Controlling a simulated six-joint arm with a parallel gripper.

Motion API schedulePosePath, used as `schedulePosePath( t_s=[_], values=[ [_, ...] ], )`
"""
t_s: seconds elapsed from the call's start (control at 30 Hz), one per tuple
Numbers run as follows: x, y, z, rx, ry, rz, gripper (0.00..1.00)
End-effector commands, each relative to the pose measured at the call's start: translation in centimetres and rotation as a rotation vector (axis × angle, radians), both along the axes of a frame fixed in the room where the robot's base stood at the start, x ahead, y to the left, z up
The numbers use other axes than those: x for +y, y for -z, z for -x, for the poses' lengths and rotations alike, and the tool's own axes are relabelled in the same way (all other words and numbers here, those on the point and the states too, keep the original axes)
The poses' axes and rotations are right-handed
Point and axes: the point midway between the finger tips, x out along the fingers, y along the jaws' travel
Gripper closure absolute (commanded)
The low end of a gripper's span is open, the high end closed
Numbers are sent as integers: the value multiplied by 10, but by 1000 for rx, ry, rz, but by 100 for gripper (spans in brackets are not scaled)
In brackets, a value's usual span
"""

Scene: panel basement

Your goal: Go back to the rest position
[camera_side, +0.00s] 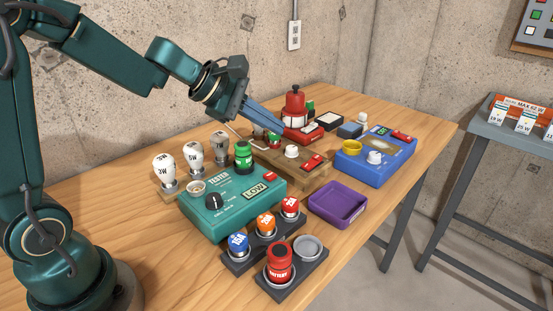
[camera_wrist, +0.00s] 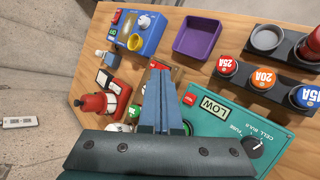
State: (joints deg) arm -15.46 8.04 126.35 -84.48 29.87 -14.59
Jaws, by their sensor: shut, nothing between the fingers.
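My gripper (camera_side: 275,124) is shut and empty, with its long blue-grey fingers pressed together. It hangs above the wooden block with switches (camera_side: 268,162) near the middle of the bench. In the side view the fingertips appear close to a red cylinder-shaped device (camera_side: 296,101), and I cannot tell the gap. In the wrist view the gripper (camera_wrist: 160,75) points toward the far side of the bench and hides much of the wooden block. My arm reaches in from the left.
The teal tester (camera_side: 232,207) stands left of the wooden block, with white bulbs (camera_side: 165,170) behind it. A purple tray (camera_side: 338,205), a blue box (camera_side: 375,158), coloured fuses (camera_side: 265,224) and a red battery (camera_side: 279,262) stand around. Bare bench shows at the right end.

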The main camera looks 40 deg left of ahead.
Motion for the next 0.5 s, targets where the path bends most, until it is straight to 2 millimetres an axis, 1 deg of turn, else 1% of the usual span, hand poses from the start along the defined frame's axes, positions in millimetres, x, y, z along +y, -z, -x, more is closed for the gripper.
schedulePosePath(
  t_s=[0.03,0.1,0.17,0.23,0.27,0.3,0.37,0.4,0.43,0.5],
  values=[
    [-17,-19,9,-52,78,-53,100],
    [-40,-37,27,-110,211,-148,100],
    [-57,-48,46,-156,331,-241,100],
    [-75,-55,72,-203,475,-362,100],
    [-81,-56,83,-221,535,-418,100],
    [-88,-56,99,-242,619,-496,100],
    [-94,-53,123,-266,741,-620,100],
    [-95,-48,138,-278,822,-710,100],
    [-94,-44,149,-283,879,-775,100],
    [-87,-33,172,-280,1001,-926,100]
  ],
)
